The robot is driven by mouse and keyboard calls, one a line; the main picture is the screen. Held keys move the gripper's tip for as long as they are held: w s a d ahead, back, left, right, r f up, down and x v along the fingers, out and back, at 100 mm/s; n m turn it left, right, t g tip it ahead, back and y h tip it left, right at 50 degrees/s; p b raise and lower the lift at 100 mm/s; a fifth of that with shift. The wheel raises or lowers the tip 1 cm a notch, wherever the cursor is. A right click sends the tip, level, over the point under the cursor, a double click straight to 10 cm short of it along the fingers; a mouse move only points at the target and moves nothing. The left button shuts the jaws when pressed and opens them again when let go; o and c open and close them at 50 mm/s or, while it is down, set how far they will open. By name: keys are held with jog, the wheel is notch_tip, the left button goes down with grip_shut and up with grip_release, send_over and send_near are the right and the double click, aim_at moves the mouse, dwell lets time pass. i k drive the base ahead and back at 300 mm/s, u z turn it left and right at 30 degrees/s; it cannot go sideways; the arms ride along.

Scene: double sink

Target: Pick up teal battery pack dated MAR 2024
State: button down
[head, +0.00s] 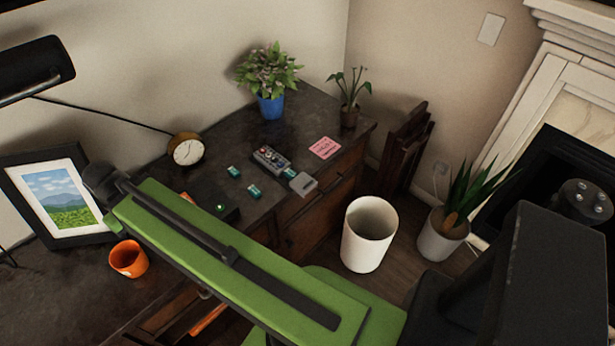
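Three small teal blocks with pale labels, which look like battery packs, lie on the dark desk. One teal pack (234,172) lies at the left, a second teal pack (254,191) lies nearer the front, and a third teal pack (289,173) lies at the right beside a grey box. Their labels are too small to read, so I cannot tell which is dated MAR 2024. My green arm link crosses the lower middle of the head view, in front of the desk. I cannot make out my gripper or its fingers.
A grey device (270,157), a grey box (303,183) and a pink note (324,147) lie near the packs. A clock (187,151), a blue-potted plant (271,106), an orange cup (128,260) and a picture frame (18,180) stand around. A white bin (368,240) stands on the floor.

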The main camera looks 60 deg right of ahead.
aim_at(288, 172)
jog(key=u, duration=1.1)
jog(key=k, duration=0.1)
jog(key=z, duration=2.95)
jog(key=k, duration=0.75)
jog(key=u, duration=0.25)
jog(key=i, duration=0.75)
jog(key=z, duration=0.1)
